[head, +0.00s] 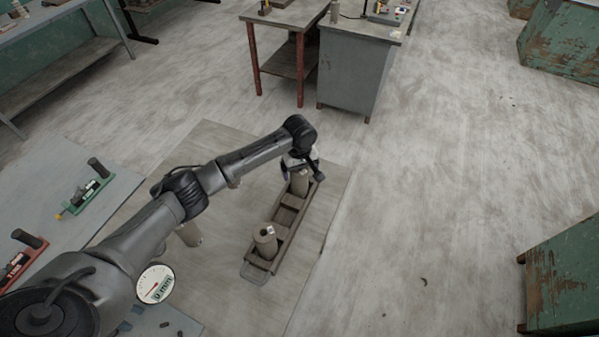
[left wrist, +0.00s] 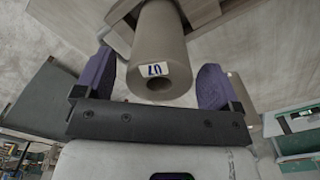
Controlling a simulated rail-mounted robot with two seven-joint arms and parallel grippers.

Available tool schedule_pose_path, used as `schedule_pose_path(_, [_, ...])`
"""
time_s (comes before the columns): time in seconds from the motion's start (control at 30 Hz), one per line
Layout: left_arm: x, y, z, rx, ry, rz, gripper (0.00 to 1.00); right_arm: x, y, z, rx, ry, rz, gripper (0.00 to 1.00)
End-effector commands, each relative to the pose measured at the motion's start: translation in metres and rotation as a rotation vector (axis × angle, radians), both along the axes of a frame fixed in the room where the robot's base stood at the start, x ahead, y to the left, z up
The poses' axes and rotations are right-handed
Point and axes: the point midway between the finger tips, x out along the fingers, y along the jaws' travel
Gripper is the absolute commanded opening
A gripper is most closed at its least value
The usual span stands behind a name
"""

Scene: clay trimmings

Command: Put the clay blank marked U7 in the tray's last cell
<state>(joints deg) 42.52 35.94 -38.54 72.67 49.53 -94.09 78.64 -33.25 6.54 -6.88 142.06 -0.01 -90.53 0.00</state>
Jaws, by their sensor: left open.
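The clay blank marked U7 (left wrist: 160,45) is a grey-brown hollow cylinder; its label shows upside down in the left wrist view. In the head view it stands upright at the far end of the long brown tray (head: 249,270), seemingly in the end cell (head: 300,185). My left gripper (head: 301,165) is over it. In the left wrist view its purple fingers (left wrist: 155,85) are open on either side of the blank, with gaps visible. Another labelled blank (head: 265,243) stands near the tray's near end; the cells between look empty. My right gripper is not in view.
A third cylinder (head: 189,234) stands on the table (head: 215,290), partly behind my left arm. A round dial (head: 155,284) is at the near left. Green (head: 86,194) and red (head: 22,258) tools lie on a grey surface at left. Open floor lies right of the table.

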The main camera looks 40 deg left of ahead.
Motion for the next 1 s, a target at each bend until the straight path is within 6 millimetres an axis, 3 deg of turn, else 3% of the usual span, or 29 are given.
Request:
schedule_pose_path(0.2, [0.001, 0.000, 0.045, 0.000, -0.004, 0.001, 0.89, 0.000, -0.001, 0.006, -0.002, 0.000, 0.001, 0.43])
schedule_pose_path(0.5, [0.001, 0.000, 0.089, -0.001, -0.003, 0.000, 0.89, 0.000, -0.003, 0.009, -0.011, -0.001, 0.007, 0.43])
schedule_pose_path(0.7, [0.000, 0.000, 0.101, 0.000, -0.001, 0.000, 0.89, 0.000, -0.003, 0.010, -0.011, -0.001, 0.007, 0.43])
schedule_pose_path(1.0, [0.000, 0.000, 0.103, 0.000, -0.001, 0.001, 0.89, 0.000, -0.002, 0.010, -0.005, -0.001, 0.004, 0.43])
